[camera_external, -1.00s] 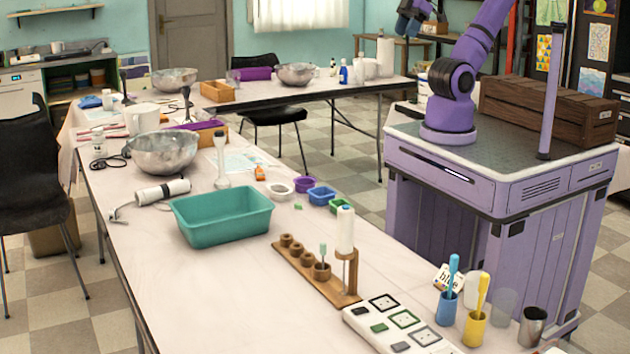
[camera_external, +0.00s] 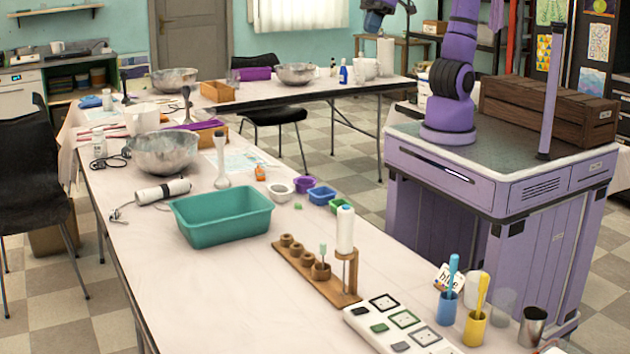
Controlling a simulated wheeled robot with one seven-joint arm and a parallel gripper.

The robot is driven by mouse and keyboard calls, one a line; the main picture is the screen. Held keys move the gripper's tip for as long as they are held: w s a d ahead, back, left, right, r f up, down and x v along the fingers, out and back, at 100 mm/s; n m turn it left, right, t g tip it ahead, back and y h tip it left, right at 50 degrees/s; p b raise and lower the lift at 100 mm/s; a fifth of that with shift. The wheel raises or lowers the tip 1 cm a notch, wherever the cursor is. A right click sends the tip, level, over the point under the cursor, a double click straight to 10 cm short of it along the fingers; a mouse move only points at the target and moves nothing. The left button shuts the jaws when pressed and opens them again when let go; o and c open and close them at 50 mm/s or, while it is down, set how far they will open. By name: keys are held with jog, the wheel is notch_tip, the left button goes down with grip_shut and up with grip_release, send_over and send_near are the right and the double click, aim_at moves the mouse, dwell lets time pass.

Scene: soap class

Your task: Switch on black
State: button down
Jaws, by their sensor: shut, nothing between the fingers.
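A white switch panel (camera_external: 398,328) lies on the near table at the bottom of the view and is cut off by the lower edge. It bears a black-framed socket (camera_external: 384,302), a green-framed one (camera_external: 405,319) and a grey-framed one (camera_external: 425,338). A small dark switch (camera_external: 360,311) sits left of the black frame; its on or off position is too small to tell. My gripper (camera_external: 371,27) is at the top edge, partly cut off, shut and empty, high and far from the panel.
A wooden rack with a white bottle (camera_external: 345,230) stands just behind the panel. Blue (camera_external: 447,307) and yellow (camera_external: 475,328) cups with tall handles and a metal cup (camera_external: 532,327) stand to its right. A teal tub (camera_external: 220,215) is farther back.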

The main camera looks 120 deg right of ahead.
jog(key=w+a+f, duration=0.2)
jog(key=w+a, duration=0.2)
jog(key=w, duration=0.2)
jog(key=w+a+f, duration=0.3)
jog(key=w+a, duration=0.1)
jog(key=w, duration=0.2)
send_over(354, 312)
jog(key=s, duration=0.5)
notch_tip(354, 312, down, 33)
jog(key=shift+f+g+h, duration=0.4)
jog(key=x, duration=1.4)
jog(key=shift+s+f, duration=0.1)
jog(key=shift+s, duration=0.2)
jog(key=shift+f, duration=0.1)
